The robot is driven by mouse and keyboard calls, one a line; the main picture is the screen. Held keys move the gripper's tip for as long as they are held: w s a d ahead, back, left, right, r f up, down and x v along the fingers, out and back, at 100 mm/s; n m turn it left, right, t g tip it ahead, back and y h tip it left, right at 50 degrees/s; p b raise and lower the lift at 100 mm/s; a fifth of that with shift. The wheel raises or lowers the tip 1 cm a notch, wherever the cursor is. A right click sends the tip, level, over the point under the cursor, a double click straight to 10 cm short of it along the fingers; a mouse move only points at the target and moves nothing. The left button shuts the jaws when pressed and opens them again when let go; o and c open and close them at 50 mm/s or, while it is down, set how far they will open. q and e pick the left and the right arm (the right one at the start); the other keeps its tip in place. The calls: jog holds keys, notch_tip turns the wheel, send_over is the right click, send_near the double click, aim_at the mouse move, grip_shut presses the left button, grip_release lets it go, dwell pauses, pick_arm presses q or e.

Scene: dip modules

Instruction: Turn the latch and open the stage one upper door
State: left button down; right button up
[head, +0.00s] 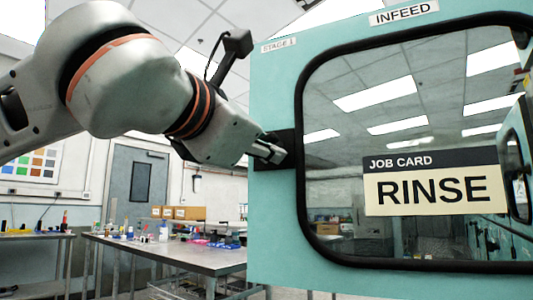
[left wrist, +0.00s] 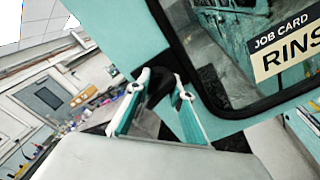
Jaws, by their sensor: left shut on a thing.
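The stage one upper door (head: 272,230) is a teal panel with a black-framed window, labelled "STAGE 1" and "INFEED". Its black latch plate (head: 287,162) is at the door's left edge. My left gripper (head: 268,152) comes in from the left and is shut on the latch there. In the left wrist view, my left gripper's fingers (left wrist: 158,95) stand either side of the dark latch handle (left wrist: 160,85). The gripper hides much of the latch, so I cannot tell its exact angle or whether the door stands ajar. My right gripper is not in view.
A job card (head: 432,185) reading "RINSE" is on the window. A metal workbench (head: 180,258) with small items and cardboard boxes (head: 182,212) stands behind at left. A grey room door (head: 133,185) is in the back wall.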

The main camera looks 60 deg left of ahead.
pick_arm(q)
jog(key=shift+s+d+n+g+y, duration=0.4)
jog(key=shift+s+d+y, duration=0.1)
jog(key=shift+s+d, duration=0.7)
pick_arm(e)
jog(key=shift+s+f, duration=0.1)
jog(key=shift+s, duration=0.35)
pick_arm(q)
jog(key=shift+s+a, duration=0.15)
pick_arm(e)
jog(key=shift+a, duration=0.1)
pick_arm(q)
jog(key=c, duration=1.8)
grip_release()
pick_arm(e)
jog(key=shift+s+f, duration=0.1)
pick_arm(q)
jog(key=v, duration=1.2)
